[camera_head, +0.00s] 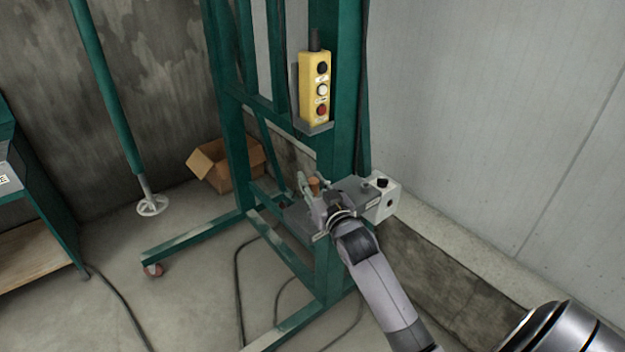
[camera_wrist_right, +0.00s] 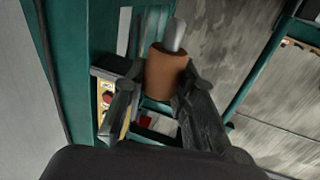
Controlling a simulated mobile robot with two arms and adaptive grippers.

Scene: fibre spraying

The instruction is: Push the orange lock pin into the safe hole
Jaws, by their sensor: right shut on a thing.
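The orange lock pin (camera_wrist_right: 164,76) is a brown-orange cylinder with a grey metal tip. In the right wrist view it sits between the two fingers of my right gripper (camera_wrist_right: 160,88), which is shut on it. In the head view the pin (camera_head: 315,186) shows small between the fingertips of my right gripper (camera_head: 312,190), over a grey bracket on the green frame. The safe hole cannot be made out in either view. My left gripper is not in view.
A green steel frame (camera_head: 232,150) stands close around my right gripper. A yellow push-button box (camera_head: 316,88) hangs above it, and a grey-white box (camera_head: 381,197) is just right. A cardboard box (camera_head: 225,164) lies behind. Cables run over the floor.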

